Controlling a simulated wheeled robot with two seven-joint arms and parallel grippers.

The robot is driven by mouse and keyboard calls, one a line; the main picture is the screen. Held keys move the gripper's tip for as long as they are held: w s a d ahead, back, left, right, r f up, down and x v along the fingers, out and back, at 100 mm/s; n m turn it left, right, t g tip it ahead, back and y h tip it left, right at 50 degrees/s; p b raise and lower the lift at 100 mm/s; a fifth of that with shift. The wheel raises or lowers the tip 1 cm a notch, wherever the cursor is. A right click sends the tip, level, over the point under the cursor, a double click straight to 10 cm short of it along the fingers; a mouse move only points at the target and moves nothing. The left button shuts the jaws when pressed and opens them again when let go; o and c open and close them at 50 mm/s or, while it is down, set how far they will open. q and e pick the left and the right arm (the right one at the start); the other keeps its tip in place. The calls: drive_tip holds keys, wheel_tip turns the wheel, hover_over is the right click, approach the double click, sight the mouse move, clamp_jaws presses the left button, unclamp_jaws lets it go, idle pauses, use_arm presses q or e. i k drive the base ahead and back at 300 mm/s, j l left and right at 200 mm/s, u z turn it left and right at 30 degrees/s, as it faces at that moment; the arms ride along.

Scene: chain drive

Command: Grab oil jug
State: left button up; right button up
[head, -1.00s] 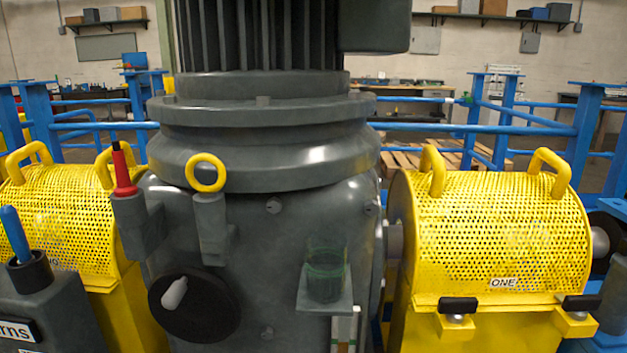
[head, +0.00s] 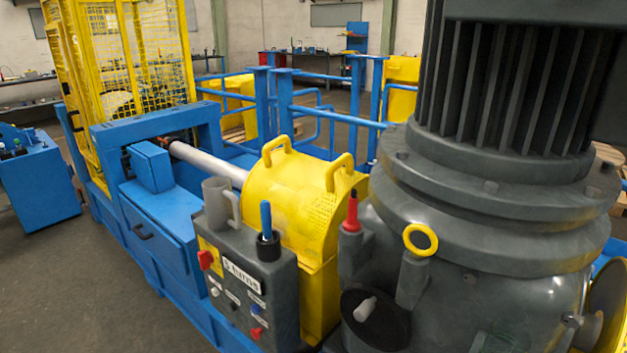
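A grey jug (head: 216,206) stands upright on the left end of the top of a dark grey control box (head: 245,285). Its handle is on its right side. It is the only jug I see, and I see no label on it. Beside it on the box, a blue-handled tool (head: 266,220) stands in a dark holder. Neither of my grippers is in view.
A large grey motor housing (head: 490,240) fills the right side. A blue machine frame (head: 160,215) with a yellow cage (head: 140,60) stands left. Bare floor (head: 70,285) lies at lower left.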

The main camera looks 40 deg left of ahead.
sight(222, 206)
drive_tip(key=u, duration=1.75)
drive_tip(key=i+j+z, duration=0.15)
drive_tip(key=i+j, duration=0.1)
drive_tip(key=j, duration=0.05)
